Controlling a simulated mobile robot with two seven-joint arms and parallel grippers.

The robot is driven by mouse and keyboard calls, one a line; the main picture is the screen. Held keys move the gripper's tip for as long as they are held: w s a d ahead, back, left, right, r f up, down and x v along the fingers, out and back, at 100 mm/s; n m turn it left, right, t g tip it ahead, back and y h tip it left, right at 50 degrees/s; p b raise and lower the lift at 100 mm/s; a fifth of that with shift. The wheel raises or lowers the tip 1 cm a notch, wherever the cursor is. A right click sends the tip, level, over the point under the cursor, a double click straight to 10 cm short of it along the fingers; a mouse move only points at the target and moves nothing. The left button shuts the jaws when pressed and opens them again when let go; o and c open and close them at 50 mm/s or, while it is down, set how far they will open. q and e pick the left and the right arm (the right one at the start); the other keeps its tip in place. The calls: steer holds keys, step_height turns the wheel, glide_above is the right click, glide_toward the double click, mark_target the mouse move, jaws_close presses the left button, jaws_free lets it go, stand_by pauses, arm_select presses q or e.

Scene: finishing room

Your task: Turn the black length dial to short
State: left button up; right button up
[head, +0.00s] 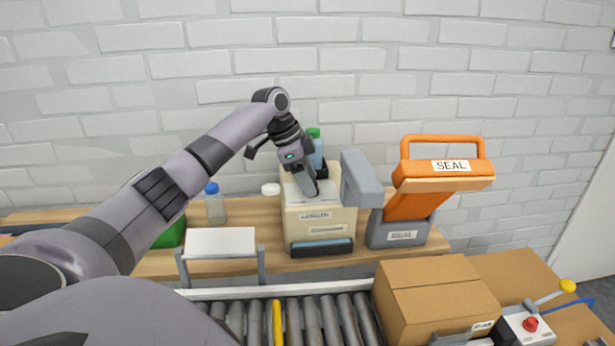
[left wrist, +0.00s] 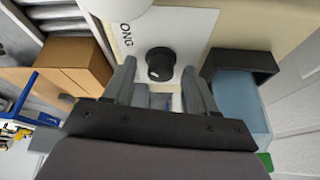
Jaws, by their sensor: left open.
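The black length dial (left wrist: 160,64) shows in the left wrist view as a short round knob on a white plate (left wrist: 190,35). Letters reading "ONG" are printed on the plate beside it; the rest of the lettering is cut off by a white rounded shape. My left gripper (left wrist: 158,72) is open, with one finger on each side of the dial. I cannot tell whether the fingertips touch it. In the head view my left gripper (head: 308,190) points down at the top of a cream machine (head: 318,222), and the dial is hidden there. My right gripper is not in view.
A green-capped bottle (head: 316,150) stands just behind the gripper. A grey block (head: 361,180) rises at the machine's right, beside the orange SEAL device (head: 410,195). A blue-capped bottle (head: 214,203) stands left. A roller conveyor (head: 290,320) and a cardboard box (head: 437,300) lie in front.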

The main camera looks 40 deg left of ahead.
arm_select(q)
jaws_close()
steer(key=c, duration=1.1)
jaws_free()
steer(key=shift+o, duration=0.2)
steer(key=n+y, duration=0.1)
steer(key=n, duration=0.1)
steer(key=n+t, duration=0.1)
steer(key=n, duration=0.1)
steer(key=shift+d+n+y, duration=0.15)
steer(key=shift+n+y, duration=0.25)
steer(key=n+y, duration=0.1)
steer(key=n, duration=0.3)
steer(key=shift+d+y, duration=0.2)
steer(key=shift+y, duration=0.2)
steer(key=n, duration=0.2)
steer(key=n+y, duration=0.1)
steer(key=n, duration=0.2)
steer(key=shift+d+r+y, duration=0.1)
steer(key=shift+d+y, duration=0.1)
steer(key=shift+y, duration=0.1)
steer(key=shift+w+n+g+y, duration=0.1)
steer(key=shift+n+g+y, duration=0.55)
steer(key=shift+n, duration=1.35)
